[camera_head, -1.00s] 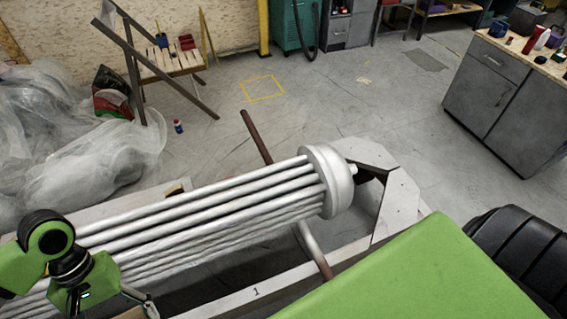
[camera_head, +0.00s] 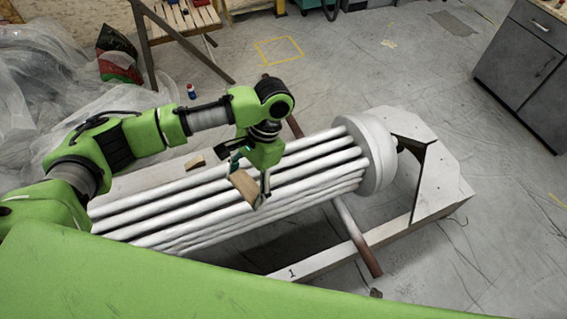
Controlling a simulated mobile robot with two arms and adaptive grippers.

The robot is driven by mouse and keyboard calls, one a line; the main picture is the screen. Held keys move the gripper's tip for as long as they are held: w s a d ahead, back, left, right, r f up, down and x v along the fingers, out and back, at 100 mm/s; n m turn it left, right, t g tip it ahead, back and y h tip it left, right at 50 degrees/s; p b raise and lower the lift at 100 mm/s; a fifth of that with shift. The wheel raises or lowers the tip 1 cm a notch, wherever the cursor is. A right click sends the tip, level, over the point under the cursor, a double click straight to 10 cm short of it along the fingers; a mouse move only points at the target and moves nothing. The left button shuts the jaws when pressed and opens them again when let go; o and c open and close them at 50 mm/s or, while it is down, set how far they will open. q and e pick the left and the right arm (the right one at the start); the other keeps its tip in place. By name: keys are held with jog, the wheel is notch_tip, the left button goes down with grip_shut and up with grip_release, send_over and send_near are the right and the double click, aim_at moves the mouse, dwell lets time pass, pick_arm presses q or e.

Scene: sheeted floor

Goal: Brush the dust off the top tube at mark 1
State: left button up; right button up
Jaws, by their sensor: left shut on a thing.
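My left gripper (camera_head: 250,174) is over the middle of the tube bundle, shut on a tan wooden brush (camera_head: 243,187). The brush is tilted at the upper tubes; its bristles are hidden, and I cannot tell whether it touches them. The top tube (camera_head: 310,142) is pale grey and runs along the far side of the bundle, partly hidden by my arm. The mark 1 (camera_head: 292,272) is a black numeral on the white support frame (camera_head: 330,260) in front of the bundle. I cannot make out dust on the tubes. My right gripper is out of view.
The bundle ends at a round grey end plate (camera_head: 375,155) on the right. A brown bar (camera_head: 358,240) crosses under it. A small wood piece (camera_head: 195,162) lies behind the tubes.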

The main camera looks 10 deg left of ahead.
pick_arm(q)
jog(key=w+d+f+m+t+y+b, duration=0.2)
jog(key=w+d+f+m+t+b, duration=0.15)
jog(key=w+f+m+b, duration=0.65)
jog(key=m+t+h+b, duration=0.2)
jog(key=m+t+b, duration=0.2)
jog(key=m+b, duration=0.55)
send_over(281, 176)
jog(key=p, duration=0.2)
notch_tip(281, 176, down, 5)
jog(key=m, duration=0.2)
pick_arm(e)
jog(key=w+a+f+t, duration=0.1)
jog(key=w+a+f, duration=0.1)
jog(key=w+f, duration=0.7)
pick_arm(q)
notch_tip(281, 176, down, 3)
jog(key=b, duration=0.2)
jog(key=shift+w+b, duration=0.1)
jog(key=shift+b, duration=0.25)
notch_tip(281, 176, down, 3)
jog(key=b, duration=0.3)
jog(key=shift+r, duration=0.15)
jog(key=shift+b, duration=0.3)
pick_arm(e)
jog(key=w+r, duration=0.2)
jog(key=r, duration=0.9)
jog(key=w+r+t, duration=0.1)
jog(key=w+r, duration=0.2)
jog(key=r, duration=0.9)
